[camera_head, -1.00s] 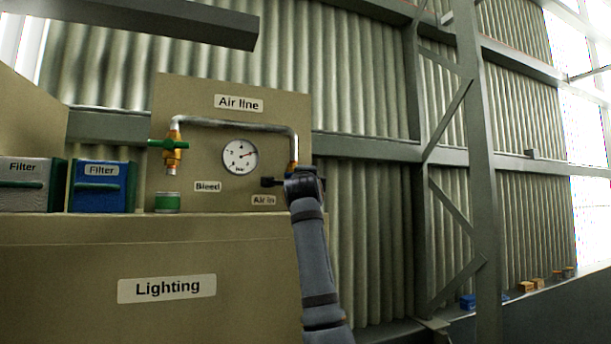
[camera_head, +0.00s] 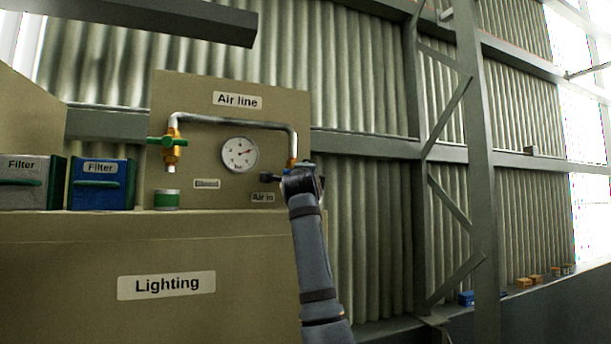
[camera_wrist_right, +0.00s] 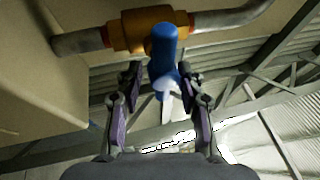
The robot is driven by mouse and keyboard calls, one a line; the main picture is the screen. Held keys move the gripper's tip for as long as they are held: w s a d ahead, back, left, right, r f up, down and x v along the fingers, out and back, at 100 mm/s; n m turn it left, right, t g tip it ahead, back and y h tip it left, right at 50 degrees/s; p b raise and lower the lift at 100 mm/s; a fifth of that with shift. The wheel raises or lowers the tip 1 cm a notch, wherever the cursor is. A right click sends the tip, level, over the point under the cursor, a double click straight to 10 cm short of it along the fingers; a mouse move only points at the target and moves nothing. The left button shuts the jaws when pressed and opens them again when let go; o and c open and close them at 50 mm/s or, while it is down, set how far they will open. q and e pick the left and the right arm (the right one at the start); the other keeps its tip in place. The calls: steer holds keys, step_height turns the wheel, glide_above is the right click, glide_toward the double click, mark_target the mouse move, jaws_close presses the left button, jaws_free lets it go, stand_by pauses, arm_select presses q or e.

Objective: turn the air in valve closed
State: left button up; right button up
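The air in valve (camera_wrist_right: 135,28) is a brass body on a grey pipe with a blue lever handle (camera_wrist_right: 164,48), seen in the right wrist view. In the right wrist view my right gripper (camera_wrist_right: 160,73) is open, with one finger on each side of the blue handle. A gap shows on the left; whether the right finger touches the handle I cannot tell. My left gripper is not in view.
A pressure gauge (camera_head: 240,154) sits on the panel (camera_head: 225,82) under the pipe. Filter boxes (camera_head: 102,184) stand further left. A corrugated wall lies behind.

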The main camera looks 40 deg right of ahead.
steer(key=shift+a, duration=0.1)
steer(key=v, duration=1.2)
steer(key=shift+f, duration=0.1)
